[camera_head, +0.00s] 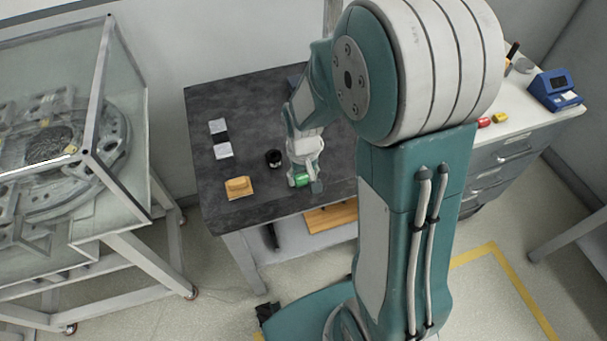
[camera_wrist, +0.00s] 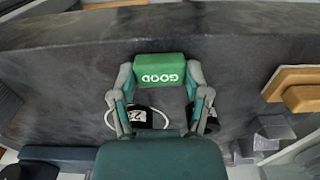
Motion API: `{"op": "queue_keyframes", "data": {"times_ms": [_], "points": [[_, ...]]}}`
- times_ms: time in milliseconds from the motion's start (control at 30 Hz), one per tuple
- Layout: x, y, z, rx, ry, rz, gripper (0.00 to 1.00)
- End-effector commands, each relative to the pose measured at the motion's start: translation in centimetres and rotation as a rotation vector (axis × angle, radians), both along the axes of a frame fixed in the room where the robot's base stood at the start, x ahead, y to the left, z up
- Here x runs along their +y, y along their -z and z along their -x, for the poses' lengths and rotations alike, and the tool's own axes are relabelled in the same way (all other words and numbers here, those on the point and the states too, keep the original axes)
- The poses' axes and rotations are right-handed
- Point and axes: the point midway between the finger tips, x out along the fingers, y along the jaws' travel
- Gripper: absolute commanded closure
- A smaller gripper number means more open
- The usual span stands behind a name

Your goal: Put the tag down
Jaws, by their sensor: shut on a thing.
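The tag is a green block with "GOOD" printed on it, seen upside down in the wrist view (camera_wrist: 158,70). My gripper (camera_wrist: 160,82) is shut on it, one finger at each end. In the head view the green tag (camera_head: 302,180) is at my gripper (camera_head: 304,184), over the front part of the dark table (camera_head: 262,110). I cannot tell whether the tag touches the tabletop.
A black round object (camera_head: 273,157) stands left of my gripper. A yellow-orange block (camera_head: 238,187) lies near the table's front left. Pale blocks (camera_head: 223,150) lie behind it. A glass-sided case (camera_head: 125,110) stands left. Bare tabletop lies at the back left.

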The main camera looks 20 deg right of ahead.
Motion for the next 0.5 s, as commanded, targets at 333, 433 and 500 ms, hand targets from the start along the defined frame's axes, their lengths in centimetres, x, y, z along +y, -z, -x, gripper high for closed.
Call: {"op": "queue_keyframes", "data": {"times_ms": [333, 433, 500], "points": [[-0.25, 0.13, -0.01, 0.0, -0.001, -0.003, 0.04], [-0.26, 0.11, -0.01, 0.0, -0.001, -0.003, 0.04], [-0.2, 0.11, -0.01, 0.0, -0.001, -0.002, 0.04]]}}
